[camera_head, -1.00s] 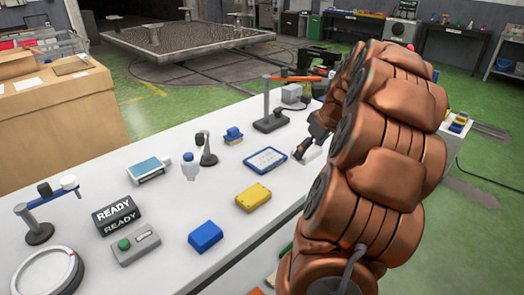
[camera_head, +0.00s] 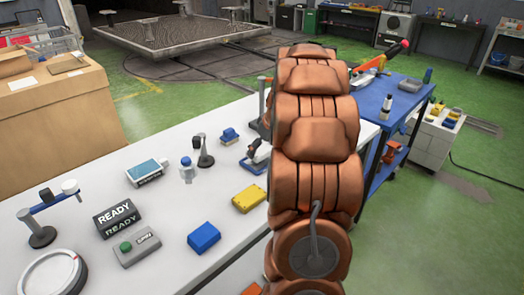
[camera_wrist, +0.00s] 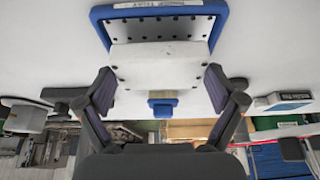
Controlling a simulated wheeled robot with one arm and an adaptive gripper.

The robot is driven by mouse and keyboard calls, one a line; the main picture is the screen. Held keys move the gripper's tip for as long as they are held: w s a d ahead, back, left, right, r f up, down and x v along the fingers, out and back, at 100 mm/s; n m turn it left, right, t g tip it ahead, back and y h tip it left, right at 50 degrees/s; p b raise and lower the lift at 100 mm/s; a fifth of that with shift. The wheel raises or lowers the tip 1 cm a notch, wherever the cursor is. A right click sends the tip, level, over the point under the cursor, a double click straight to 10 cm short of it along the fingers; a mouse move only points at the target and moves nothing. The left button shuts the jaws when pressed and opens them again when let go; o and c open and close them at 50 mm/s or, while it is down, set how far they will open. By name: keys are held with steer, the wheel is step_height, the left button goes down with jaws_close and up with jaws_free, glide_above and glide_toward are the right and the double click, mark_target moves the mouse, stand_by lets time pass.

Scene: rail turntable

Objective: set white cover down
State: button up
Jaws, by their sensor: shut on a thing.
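My gripper (camera_wrist: 160,88) is shut on the white cover (camera_wrist: 158,62), a pale plate with small dark dots along its edges, held between the two dark fingers in the wrist view. The blue-framed tray (camera_wrist: 216,30), with a label on its rim, lies at the top of that view. The cover overlaps the tray's open side in the picture; I cannot tell whether they touch. In the head view, my gripper (camera_head: 256,153) is above the tray (camera_head: 250,166), and my arm hides part of the tray and most of the cover.
The white table holds a yellow box (camera_head: 249,199), a blue box (camera_head: 204,237), a READY sign (camera_head: 117,217), a bottle (camera_head: 187,168), a dark stand (camera_head: 204,152) and a small blue block (camera_head: 229,136). A blue cart (camera_head: 405,92) stands right of my arm.

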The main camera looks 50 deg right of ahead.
steer(key=shift+f, duration=0.85)
steer(key=shift+f, duration=0.2)
steer(key=o, duration=1.2)
steer(key=shift+r, duration=0.1)
steer(key=shift+r, duration=0.25)
steer(key=b+v, duration=0.1)
steer(key=v, duration=1)
steer(key=shift+s+r+b, duration=0.2)
steer(key=shift+r+b, duration=0.15)
steer(key=shift+b, duration=0.05)
